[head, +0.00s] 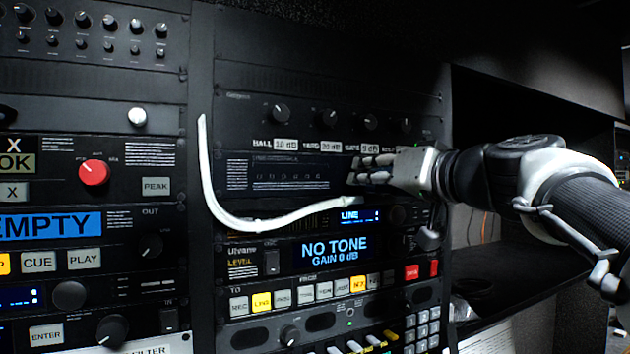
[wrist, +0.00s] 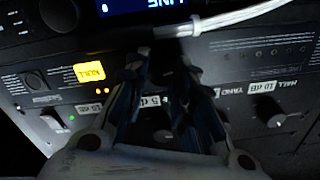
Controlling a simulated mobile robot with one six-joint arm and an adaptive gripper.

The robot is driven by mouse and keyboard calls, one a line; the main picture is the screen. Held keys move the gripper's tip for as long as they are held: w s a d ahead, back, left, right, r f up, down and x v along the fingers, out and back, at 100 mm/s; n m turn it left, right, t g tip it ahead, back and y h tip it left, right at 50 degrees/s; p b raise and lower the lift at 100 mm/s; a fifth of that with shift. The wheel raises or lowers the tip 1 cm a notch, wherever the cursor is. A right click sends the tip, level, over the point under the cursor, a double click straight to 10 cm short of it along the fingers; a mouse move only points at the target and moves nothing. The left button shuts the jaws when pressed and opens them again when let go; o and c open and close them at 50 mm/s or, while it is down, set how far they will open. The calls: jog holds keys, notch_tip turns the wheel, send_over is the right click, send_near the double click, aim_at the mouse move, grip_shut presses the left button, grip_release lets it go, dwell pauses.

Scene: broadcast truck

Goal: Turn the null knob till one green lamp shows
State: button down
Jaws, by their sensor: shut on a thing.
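My gripper (head: 358,170) reaches in from the right to the rack unit (head: 235,180) with the HALL, YARD and GATE labels. In the upside-down wrist view my gripper (wrist: 167,55) has its fingers closed in on a dark knob at the panel; the fingers hide most of it. A yellow lit NULL label (wrist: 88,72) is beside the fingers. Two small amber lamps (wrist: 102,90) glow next to that label. A faint green light (wrist: 71,118) shows farther along the panel. The knob's pointer is hidden.
A white cable (head: 290,216) hangs in front of the rack and crosses just below my fingers; it also passes close to them in the wrist view (wrist: 240,20). Below is a unit with a NO TONE screen (head: 333,251). A dark open shelf (head: 500,300) lies to the right.

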jog(key=shift+m+t, duration=0.3)
jog(key=shift+m, duration=7.5)
jog(key=shift+f+h, duration=0.1)
jog(key=shift+h, duration=0.2)
jog(key=c, duration=1.3)
grip_release()
jog(key=shift+c, duration=0.2)
